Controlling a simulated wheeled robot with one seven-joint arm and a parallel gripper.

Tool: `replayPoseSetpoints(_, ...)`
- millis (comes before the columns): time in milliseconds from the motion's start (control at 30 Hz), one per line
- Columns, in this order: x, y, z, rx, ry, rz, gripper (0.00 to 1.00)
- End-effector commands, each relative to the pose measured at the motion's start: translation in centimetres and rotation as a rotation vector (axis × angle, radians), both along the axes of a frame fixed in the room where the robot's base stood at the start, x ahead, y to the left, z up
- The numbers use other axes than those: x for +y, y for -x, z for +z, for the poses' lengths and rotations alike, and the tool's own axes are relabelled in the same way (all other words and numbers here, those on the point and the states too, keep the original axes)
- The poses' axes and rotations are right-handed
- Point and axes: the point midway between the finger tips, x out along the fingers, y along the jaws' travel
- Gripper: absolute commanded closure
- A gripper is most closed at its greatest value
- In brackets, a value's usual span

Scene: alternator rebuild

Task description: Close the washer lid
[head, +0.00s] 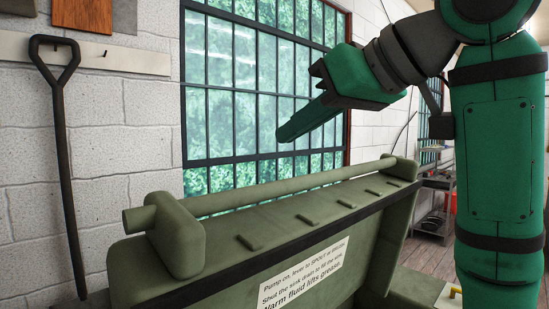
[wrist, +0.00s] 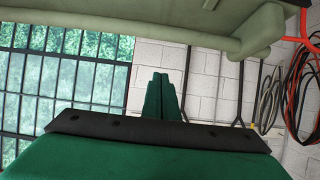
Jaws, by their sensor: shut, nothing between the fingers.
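The olive-green washer lid (head: 290,237) stands raised and tilted in the head view, its labelled inner face toward me. A rounded bar (head: 300,184) runs along its top edge. My green gripper (head: 283,135) is shut and empty, above the lid's top edge and pointing left and down. A gap shows between the fingers and the lid in the head view. In the wrist view, the shut fingers (wrist: 162,82) are at the centre, and the lid's edge (wrist: 170,30) crosses the top of the picture, apart from them. The washer's basin is mostly hidden below the frame.
A barred window (head: 235,90) and a white block wall (head: 110,150) stand behind the lid. A black-handled tool (head: 62,150) hangs at left. Cables (wrist: 300,80) hang on the wall in the wrist view. A grey cart (head: 437,190) stands at right.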

Motion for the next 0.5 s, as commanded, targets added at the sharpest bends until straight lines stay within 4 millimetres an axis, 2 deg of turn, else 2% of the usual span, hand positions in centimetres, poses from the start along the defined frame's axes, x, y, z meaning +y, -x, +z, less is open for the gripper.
replayPoseSetpoints(167, 1.1, -1.4, -1.0, 0.003, 0.0, 0.001, 1.0)
replayPoseSetpoints(500, 4.5, -5.8, -3.8, 0.003, 0.0, -0.001, 1.0)
